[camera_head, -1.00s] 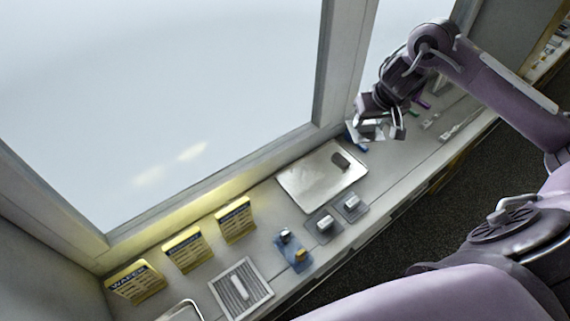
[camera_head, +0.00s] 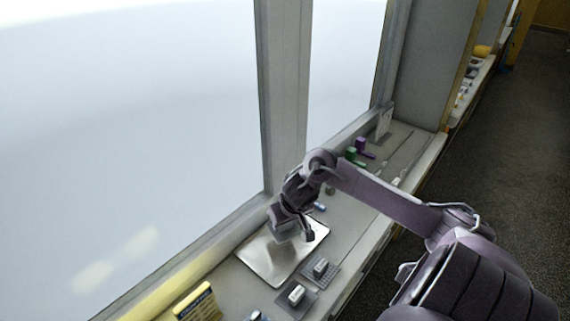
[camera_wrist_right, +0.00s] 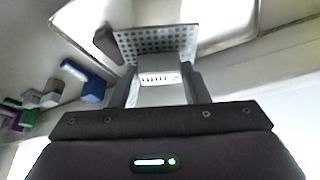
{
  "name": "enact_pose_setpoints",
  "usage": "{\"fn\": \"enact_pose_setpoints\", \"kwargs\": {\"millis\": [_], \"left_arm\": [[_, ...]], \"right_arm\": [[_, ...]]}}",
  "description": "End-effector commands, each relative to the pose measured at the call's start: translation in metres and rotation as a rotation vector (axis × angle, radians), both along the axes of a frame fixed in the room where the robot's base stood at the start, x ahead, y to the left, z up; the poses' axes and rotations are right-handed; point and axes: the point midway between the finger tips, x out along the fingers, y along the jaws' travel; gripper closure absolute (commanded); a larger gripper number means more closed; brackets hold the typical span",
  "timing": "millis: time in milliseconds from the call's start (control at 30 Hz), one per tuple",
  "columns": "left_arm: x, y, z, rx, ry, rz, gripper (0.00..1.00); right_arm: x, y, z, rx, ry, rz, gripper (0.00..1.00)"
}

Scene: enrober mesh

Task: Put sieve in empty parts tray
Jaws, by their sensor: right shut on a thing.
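My right gripper (camera_head: 291,232) is shut on the sieve (camera_wrist_right: 155,42), a grey perforated plate with a block-like grip bearing a pale label. In the right wrist view the grip sits between the two fingers (camera_wrist_right: 160,85), and the plate lies beyond it. In the head view the gripper is over the far part of a shiny metal tray (camera_head: 268,262); the sieve is largely hidden there. The tray's rim also shows in the wrist view (camera_wrist_right: 228,42). Whether the sieve touches the tray I cannot tell. My left gripper is not in view.
Two perforated grey plates with pale blocks (camera_head: 321,268) (camera_head: 297,294) lie on the counter nearer the front edge. A yellow box (camera_head: 198,304) stands at the lower left. Purple (camera_head: 362,147) and green blocks (camera_head: 351,154) stand farther along. A window frame post (camera_head: 285,100) rises behind the tray.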

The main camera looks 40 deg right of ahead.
Motion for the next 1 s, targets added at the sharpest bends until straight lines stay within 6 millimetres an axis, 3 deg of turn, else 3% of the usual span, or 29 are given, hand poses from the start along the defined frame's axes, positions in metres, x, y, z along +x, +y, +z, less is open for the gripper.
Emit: {"fn": "enact_pose_setpoints", "kwargs": {"millis": [433,867,900,1000], "left_arm": [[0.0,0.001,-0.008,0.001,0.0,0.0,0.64],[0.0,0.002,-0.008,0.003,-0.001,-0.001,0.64],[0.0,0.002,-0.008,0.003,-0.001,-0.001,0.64],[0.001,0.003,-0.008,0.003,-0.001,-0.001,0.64]], "right_arm": [[0.0,0.0,-0.054,0.001,0.0,-0.001,0.83],[0.0,0.0,-0.061,0.001,-0.001,-0.001,0.83],[0.0,0.0,-0.061,0.001,-0.001,0.0,0.57],[0.0,0.0,-0.061,0.001,-0.001,0.0,0.44]]}}
